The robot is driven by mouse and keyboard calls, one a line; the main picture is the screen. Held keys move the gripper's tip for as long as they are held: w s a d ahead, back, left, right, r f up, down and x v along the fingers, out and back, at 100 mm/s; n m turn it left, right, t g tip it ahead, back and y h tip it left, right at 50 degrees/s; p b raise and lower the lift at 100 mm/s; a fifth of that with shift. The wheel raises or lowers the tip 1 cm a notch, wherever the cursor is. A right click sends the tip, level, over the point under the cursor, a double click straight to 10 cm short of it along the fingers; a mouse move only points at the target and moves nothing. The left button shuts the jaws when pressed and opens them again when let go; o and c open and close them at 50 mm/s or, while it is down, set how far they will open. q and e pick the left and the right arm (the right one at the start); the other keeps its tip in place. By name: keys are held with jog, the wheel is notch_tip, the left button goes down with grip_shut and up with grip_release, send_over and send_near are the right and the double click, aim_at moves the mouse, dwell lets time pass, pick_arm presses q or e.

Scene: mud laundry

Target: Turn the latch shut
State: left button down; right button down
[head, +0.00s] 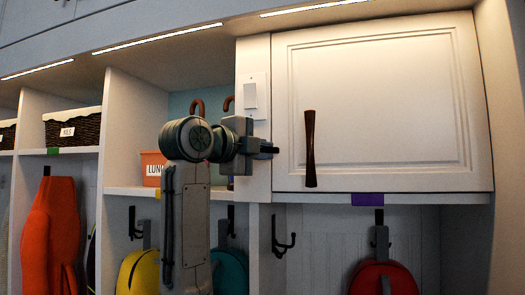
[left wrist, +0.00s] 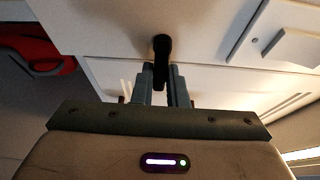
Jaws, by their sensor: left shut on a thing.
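A white cabinet door (head: 380,105) with a dark brown upright handle (head: 311,150) fills the right of the head view and looks closed against its frame. My left gripper (head: 270,149) is at the door's left edge, left of the handle. In the left wrist view a black latch lever (left wrist: 161,48) stands out from the white frame. The two fingers of my left gripper (left wrist: 162,85) are shut on this latch, one on each side. The latch is mostly hidden behind the gripper in the head view. My right gripper is not in view.
A white switch plate (head: 250,96) is on the frame just above my gripper. Open cubbies to the left hold an orange bin (head: 153,165) and a dark basket (head: 72,128). Hooks, a red bag (head: 384,279) and a yellow bag (head: 138,273) hang below.

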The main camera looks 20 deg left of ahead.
pick_arm(q)
jog(key=c, duration=1.4)
grip_release()
jog(key=shift+c, duration=0.2)
jog(key=b+v, duration=0.5)
jog(key=v, duration=0.5)
jog(key=shift+s+a, duration=0.2)
jog(key=shift+s, duration=0.1)
